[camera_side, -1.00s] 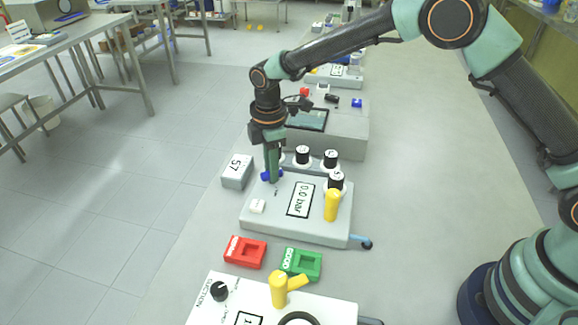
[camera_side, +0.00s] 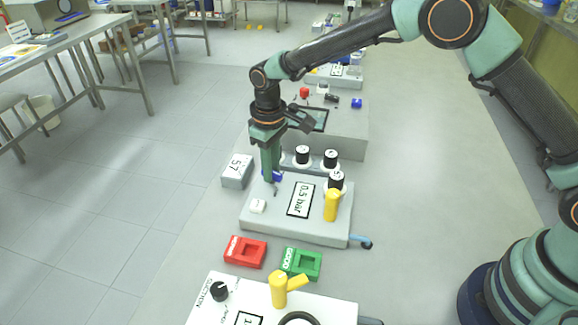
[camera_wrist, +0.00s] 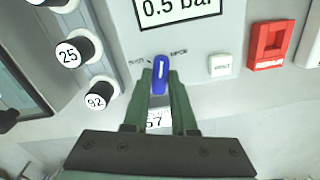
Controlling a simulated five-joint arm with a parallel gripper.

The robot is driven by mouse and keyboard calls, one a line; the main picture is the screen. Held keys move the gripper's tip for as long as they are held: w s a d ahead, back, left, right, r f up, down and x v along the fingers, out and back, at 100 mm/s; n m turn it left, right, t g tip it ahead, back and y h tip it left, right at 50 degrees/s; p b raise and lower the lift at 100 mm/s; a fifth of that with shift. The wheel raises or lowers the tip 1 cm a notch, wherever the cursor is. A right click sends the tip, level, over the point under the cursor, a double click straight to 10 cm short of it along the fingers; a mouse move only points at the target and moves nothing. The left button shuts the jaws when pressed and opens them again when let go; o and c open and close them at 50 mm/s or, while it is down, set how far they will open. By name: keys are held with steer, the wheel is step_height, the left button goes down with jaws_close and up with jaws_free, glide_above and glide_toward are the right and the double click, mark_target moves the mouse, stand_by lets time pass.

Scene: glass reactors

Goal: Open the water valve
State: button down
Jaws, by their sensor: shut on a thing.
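The blue valve handle (camera_wrist: 159,76) sits on the grey panel box (camera_side: 300,233). In the wrist view it lies between my fingertips, pointing along the fingers. My gripper (camera_wrist: 160,84) is shut on it. In the side view my gripper (camera_side: 270,178) points straight down at the box's back left, and the blue handle (camera_side: 278,176) shows partly beside the fingers. The panel's display (camera_side: 301,200) reads 0.5 bar, and the display in the wrist view (camera_wrist: 178,10) reads the same.
A red holder (camera_side: 245,251) and a green holder (camera_side: 301,263) lie in front.

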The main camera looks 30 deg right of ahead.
steer(key=m, duration=0.5)
steer(key=shift+r+m, duration=0.1)
steer(key=shift+m, duration=0.2)
stand_by(0.4)
steer(key=c, duration=0.7)
jaws_free()
step_height(320, 180, up, 12)
